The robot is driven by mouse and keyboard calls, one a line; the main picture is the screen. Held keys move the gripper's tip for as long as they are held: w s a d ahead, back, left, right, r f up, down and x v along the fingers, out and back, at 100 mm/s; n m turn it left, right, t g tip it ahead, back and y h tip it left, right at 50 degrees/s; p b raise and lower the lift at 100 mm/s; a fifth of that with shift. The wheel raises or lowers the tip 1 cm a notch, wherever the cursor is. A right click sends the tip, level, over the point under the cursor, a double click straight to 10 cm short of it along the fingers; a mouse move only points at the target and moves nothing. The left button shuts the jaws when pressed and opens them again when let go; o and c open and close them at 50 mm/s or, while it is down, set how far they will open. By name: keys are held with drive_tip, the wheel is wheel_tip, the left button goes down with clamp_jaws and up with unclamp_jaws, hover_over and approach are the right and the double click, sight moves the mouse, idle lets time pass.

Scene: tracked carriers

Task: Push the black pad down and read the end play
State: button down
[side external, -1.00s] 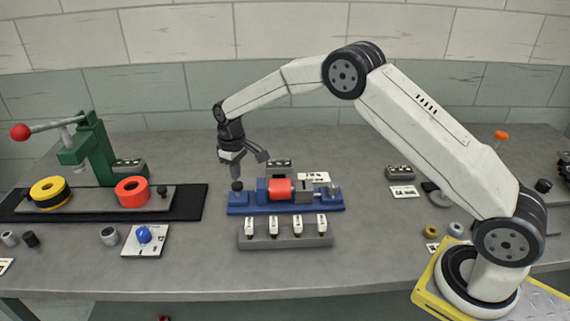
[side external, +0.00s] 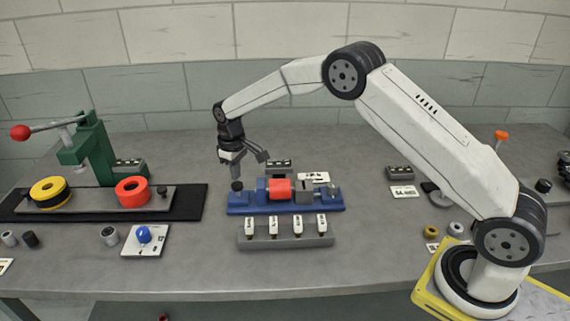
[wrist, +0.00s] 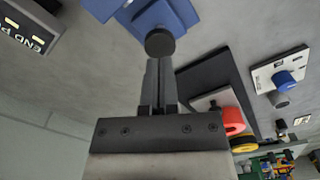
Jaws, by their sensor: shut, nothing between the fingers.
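The black pad (side external: 237,185) is a small round black disc at the left end of the blue fixture (side external: 243,209). In the wrist view the pad (wrist: 160,42) lies just past my fingertips, beside the blue body (wrist: 150,14). My gripper (side external: 236,172) is shut and empty, pointing down above the pad. In the wrist view its two fingers (wrist: 158,64) are together, with tips very close to the pad; I cannot tell whether they touch. A dark readout box (wrist: 30,26) marked "END P..." is partly cut off; no value is legible.
A grey rack (side external: 285,241) with several white tags stands in front of the fixture. A green press (side external: 88,150) with red and yellow rings is at left. A card with a blue knob (side external: 145,236) lies between them. Bare bench (side external: 190,273) lies along the front.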

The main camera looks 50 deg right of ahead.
sight(237, 184)
drive_tip(key=shift+f, duration=0.2)
drive_tip(key=shift+f, duration=1.5)
drive_tip(key=shift+r, duration=0.1)
idle(0.4)
drive_tip(key=shift+r, duration=2.55)
drive_tip(key=shift+s+r, duration=0.1)
drive_tip(key=shift+s+d+r, duration=0.1)
drive_tip(key=shift+s+r, duration=0.15)
drive_tip(key=shift+s, duration=0.15)
drive_tip(key=s+d+r+m+t, duration=0.1)
drive_tip(key=s, duration=1.3)
drive_tip(key=s+d+r+m+t, duration=0.1)
drive_tip(key=s+r+m, duration=0.1)
drive_tip(key=s, duration=1.3)
drive_tip(key=shift+d+t, duration=0.25)
drive_tip(key=shift+t, duration=0.05)
